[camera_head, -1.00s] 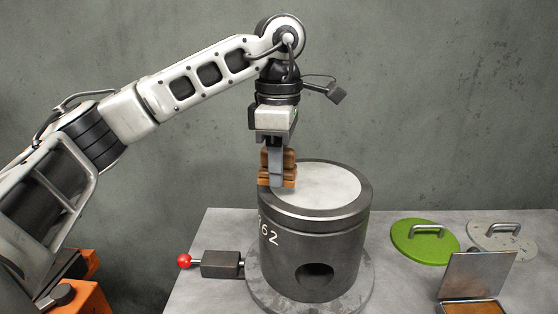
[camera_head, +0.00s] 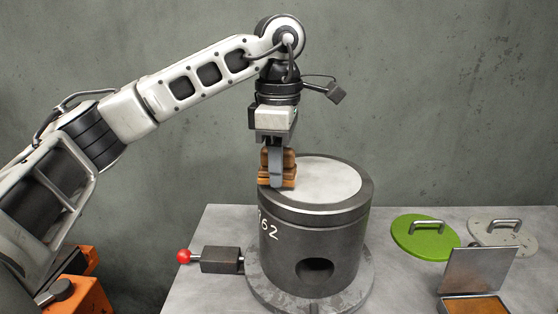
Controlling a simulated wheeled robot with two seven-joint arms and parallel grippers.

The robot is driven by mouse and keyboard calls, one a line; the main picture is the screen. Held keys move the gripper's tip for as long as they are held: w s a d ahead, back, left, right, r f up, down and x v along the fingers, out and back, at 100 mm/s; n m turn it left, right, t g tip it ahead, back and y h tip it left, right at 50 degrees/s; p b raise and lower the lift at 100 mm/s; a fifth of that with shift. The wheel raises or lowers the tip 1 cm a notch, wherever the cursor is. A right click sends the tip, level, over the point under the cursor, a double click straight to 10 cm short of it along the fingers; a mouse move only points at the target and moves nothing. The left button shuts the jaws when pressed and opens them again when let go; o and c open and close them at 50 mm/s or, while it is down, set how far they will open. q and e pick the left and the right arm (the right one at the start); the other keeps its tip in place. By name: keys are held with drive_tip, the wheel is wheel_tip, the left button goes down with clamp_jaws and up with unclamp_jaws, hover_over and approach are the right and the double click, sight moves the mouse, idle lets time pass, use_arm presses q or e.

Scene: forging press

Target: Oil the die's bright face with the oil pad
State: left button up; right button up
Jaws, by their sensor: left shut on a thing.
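The die is a dark, thick cylinder (camera_head: 335,245) marked with white digits, standing upright on a round base. Its bright face (camera_head: 320,181) is the pale disc on top, inside a dark rim. My left gripper (camera_head: 276,175) is shut on the oil pad (camera_head: 290,181), a brown block with a layered, lighter underside. The pad is at the left edge of the die's top, overlapping the rim and the edge of the bright face. I cannot tell whether its underside touches. My right gripper is not in view.
A red-knobbed lever (camera_head: 184,256) sticks out left of the die. To the right lie a green round lid (camera_head: 425,244) and a grey round lid (camera_head: 495,241), both with handles. An open metal box (camera_head: 478,270) with an orange-brown inside stands at front right.

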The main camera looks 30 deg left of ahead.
use_arm(q)
drive_tip(key=shift+f+b, duration=0.3)
drive_tip(key=shift+f, duration=0.25)
